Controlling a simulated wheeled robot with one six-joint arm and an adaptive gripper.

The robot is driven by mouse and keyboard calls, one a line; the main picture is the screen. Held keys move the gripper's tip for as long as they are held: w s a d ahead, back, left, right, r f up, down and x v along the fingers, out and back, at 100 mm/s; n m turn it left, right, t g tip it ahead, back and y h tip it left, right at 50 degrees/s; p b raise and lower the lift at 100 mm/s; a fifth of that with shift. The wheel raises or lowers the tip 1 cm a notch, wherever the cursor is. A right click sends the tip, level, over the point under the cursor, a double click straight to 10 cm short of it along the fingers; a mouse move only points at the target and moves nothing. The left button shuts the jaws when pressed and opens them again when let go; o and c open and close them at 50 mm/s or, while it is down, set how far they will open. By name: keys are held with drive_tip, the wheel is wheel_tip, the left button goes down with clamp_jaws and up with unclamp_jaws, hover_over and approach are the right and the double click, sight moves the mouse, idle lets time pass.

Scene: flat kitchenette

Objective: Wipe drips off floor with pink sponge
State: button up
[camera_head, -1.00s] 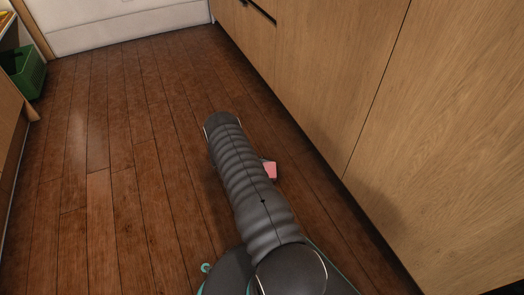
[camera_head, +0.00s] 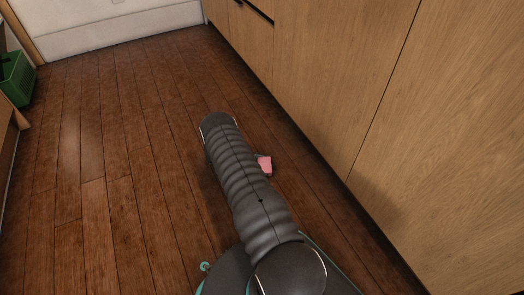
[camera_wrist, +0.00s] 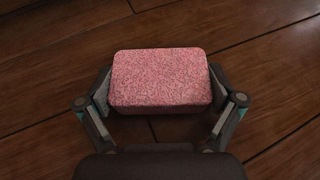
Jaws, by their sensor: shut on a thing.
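The pink sponge (camera_wrist: 160,78) is a rounded block, held between the two fingers of my gripper (camera_wrist: 160,92) in the wrist view. The fingers press on its left and right ends. In the head view a corner of the sponge (camera_head: 265,165) shows to the right of my arm, low near the floor; the arm hides the rest of it and the gripper. I cannot tell whether the sponge touches the floor. The brown plank floor (camera_head: 110,150) shows no clear drips in either view.
Wooden cabinet fronts (camera_head: 335,75) run along the right side, close to the sponge. A green crate (camera_head: 16,80) stands at the far left by wooden furniture. A white wall or panel (camera_head: 120,28) closes the far end. The floor to the left of my arm is clear.

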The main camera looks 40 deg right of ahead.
drive_tip(key=shift+w+d, duration=0.1)
drive_tip(key=shift+w, duration=0.3)
drive_tip(key=shift+w+r, duration=0.25)
drive_tip(key=shift+r, duration=0.05)
drive_tip(key=shift+a+r+p, duration=0.25)
drive_tip(key=shift+r+p, duration=0.2)
drive_tip(key=shift+r, duration=0.55)
drive_tip(key=shift+s+d+r+p, duration=0.15)
drive_tip(key=shift+r+p, duration=0.1)
drive_tip(key=shift+r, duration=0.3)
drive_tip(key=shift+s+d+r+p, duration=0.15)
drive_tip(key=shift+r+p, duration=0.1)
drive_tip(key=shift+r, duration=0.25)
drive_tip(key=shift+w+r+p, duration=0.1)
drive_tip(key=shift+r+p, duration=0.65)
drive_tip(key=shift+r, duration=1)
